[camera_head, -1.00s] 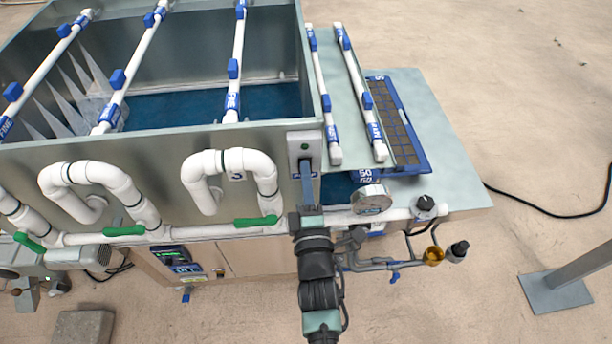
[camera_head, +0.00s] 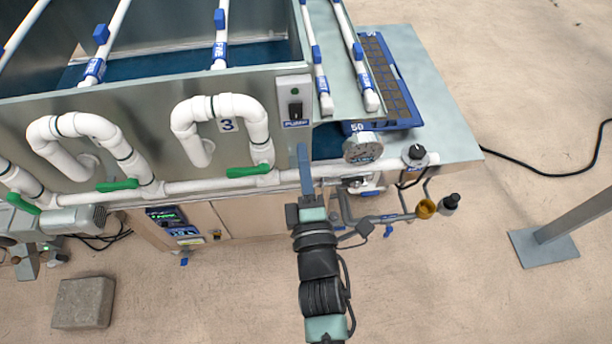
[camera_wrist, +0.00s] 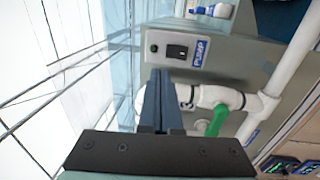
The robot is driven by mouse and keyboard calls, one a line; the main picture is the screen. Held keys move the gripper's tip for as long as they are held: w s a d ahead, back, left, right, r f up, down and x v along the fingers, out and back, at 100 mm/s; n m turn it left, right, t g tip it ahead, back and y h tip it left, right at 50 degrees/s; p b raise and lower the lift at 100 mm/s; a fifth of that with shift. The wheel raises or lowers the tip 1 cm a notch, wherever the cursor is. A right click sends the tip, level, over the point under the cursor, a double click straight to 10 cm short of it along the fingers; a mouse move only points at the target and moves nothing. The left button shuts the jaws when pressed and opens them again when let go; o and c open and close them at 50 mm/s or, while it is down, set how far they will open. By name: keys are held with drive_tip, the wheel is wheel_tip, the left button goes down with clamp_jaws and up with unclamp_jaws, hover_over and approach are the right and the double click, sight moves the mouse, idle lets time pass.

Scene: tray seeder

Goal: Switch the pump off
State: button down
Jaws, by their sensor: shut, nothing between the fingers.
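The pump switch (camera_head: 295,109) is a black rocker on a grey plate, on the tank's front wall near its right corner. A blue PUMP label is under it. In the wrist view the switch (camera_wrist: 177,51) shows clearly beside a small round green lamp (camera_wrist: 154,48); I cannot tell whether the lamp is lit. My gripper (camera_head: 303,150) is just below the plate in the head view, with its blue fingers together and nothing between them. In the wrist view the fingers (camera_wrist: 158,74) point toward the plate, and the switch is uncovered.
White pipes with green valve handles (camera_head: 248,171) run along the tank front left of my gripper. A pressure gauge (camera_head: 363,148) and a black knob (camera_head: 417,152) are at the right. A grey block (camera_head: 84,303) lies on the floor at lower left. Open floor lies in front.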

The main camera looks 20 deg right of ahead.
drive_tip(key=s, duration=0.2)
drive_tip(key=s+a, duration=0.1)
drive_tip(key=shift+s+r+b, duration=0.3)
drive_tip(key=shift+s+r, duration=0.05)
drive_tip(key=shift+r, duration=0.05)
drive_tip(key=shift+w, duration=0.1)
